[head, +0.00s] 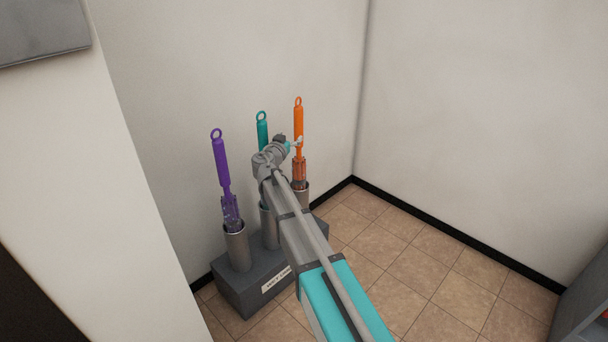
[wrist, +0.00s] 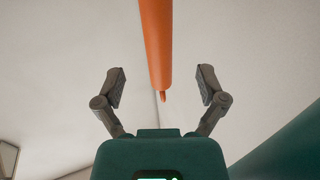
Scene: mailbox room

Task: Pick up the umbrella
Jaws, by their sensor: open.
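Three umbrellas stand upright in metal tubes on a grey stand (head: 245,290): a purple umbrella (head: 222,165) at left, a teal umbrella (head: 262,130) in the middle and an orange umbrella (head: 299,135) at right. Each has a ring at its top. My gripper (head: 297,143) is beside the orange umbrella's upper part in the head view. In the wrist view my gripper (wrist: 161,88) is open, with the orange handle (wrist: 156,40) between its two spread fingers in the picture. No contact shows. My arm hides part of the teal umbrella and its tube.
White walls meet in a corner behind the stand, with a black baseboard (head: 440,228). The tiled floor (head: 420,275) to the right is clear. A wall edge (head: 85,150) stands close at left, and a grey cabinet (head: 585,305) is at the lower right.

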